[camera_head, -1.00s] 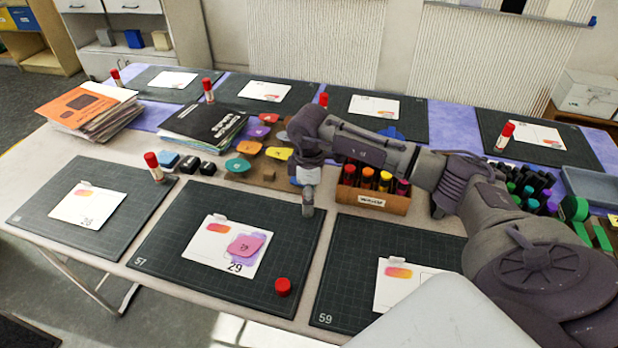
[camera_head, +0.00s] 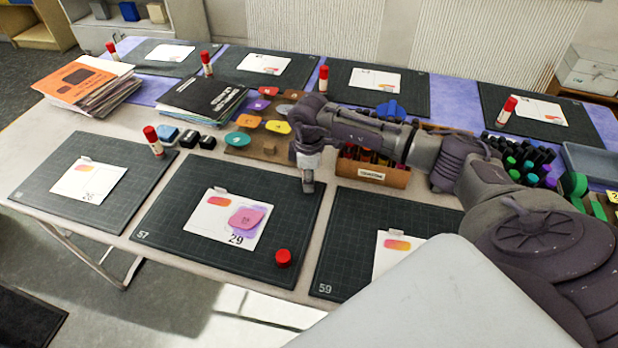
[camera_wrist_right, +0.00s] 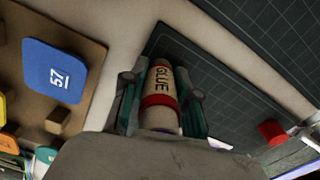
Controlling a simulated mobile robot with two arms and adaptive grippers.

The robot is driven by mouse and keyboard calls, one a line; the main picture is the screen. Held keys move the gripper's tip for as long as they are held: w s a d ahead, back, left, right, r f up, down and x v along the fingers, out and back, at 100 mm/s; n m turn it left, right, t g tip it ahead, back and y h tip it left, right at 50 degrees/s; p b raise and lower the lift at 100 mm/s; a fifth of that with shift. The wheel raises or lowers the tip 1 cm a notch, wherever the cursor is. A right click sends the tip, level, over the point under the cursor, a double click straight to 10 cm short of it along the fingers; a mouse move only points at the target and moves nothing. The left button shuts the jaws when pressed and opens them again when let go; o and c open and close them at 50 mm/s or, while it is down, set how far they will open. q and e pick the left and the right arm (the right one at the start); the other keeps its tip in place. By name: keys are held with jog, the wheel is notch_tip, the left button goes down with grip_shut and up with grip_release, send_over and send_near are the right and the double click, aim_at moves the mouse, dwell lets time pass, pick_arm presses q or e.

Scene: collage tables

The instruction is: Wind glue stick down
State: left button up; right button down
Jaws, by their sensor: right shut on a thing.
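My right gripper (camera_head: 308,184) is over the far right corner of the mat marked 57 (camera_head: 165,235). In the right wrist view my right gripper (camera_wrist_right: 161,105) is shut on a glue stick (camera_wrist_right: 159,90), a cream tube lettered GLUE with a red band. In the head view the gripper hides most of this glue stick. A red cap (camera_head: 283,257) lies apart on the near right part of the mat; it also shows in the right wrist view (camera_wrist_right: 272,132). A white card (camera_head: 213,222) with a pink shape lies on the same mat. My left gripper is not in view.
Capped glue sticks stand on other mats, one (camera_head: 153,141) at the left.

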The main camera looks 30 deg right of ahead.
jog(key=c, duration=1.5)
grip_release()
jog(key=c, duration=0.4)
jog(key=shift+f, duration=0.1)
